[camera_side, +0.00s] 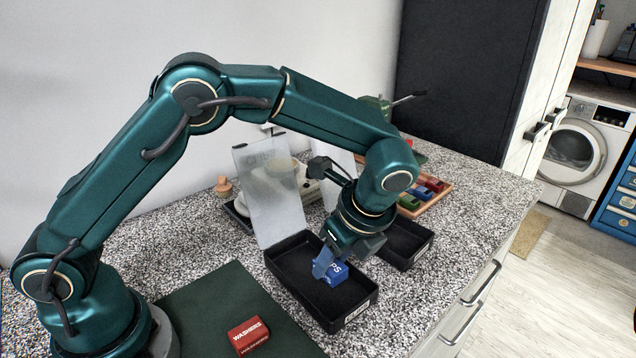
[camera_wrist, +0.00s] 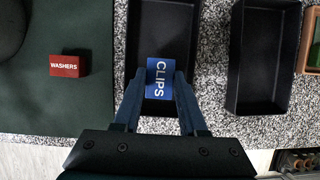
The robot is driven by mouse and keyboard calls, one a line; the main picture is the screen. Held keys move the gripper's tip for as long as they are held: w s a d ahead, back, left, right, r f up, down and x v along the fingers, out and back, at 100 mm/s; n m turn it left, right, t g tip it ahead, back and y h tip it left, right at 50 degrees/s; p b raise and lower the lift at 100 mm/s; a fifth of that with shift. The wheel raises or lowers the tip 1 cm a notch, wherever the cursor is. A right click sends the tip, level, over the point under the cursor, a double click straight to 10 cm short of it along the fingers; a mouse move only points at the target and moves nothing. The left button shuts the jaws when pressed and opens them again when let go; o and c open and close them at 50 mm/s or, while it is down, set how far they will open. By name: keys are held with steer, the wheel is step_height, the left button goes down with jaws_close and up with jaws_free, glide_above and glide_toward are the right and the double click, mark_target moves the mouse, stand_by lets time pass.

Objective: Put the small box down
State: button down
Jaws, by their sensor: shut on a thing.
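The small box is blue with white lettering, and "CLIPS" reads on its top in the wrist view (camera_wrist: 160,80). In the side view the blue box (camera_side: 338,271) shows at the black tray. My gripper (camera_side: 328,266) is shut on the blue box, with one finger on each side of it, as the wrist view (camera_wrist: 157,92) also shows. The box is within the outline of the open black tray (camera_side: 352,313). I cannot tell whether it touches the tray floor. The tray's upright translucent lid (camera_side: 268,195) stands at its back.
A red box marked "WASHERS" (camera_side: 248,335) lies on a dark green mat (camera_side: 207,310) to the left. A second black tray (camera_side: 425,240) stands to the right. Behind it is a wooden tray (camera_side: 440,190) with coloured boxes. The speckled worktop is clear at front right.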

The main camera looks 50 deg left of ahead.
mark_target(332, 278)
steer(key=shift+f, duration=2.05)
steer(key=shift+c, duration=2.3)
jaws_free()
steer(key=shift+f, duration=0.15)
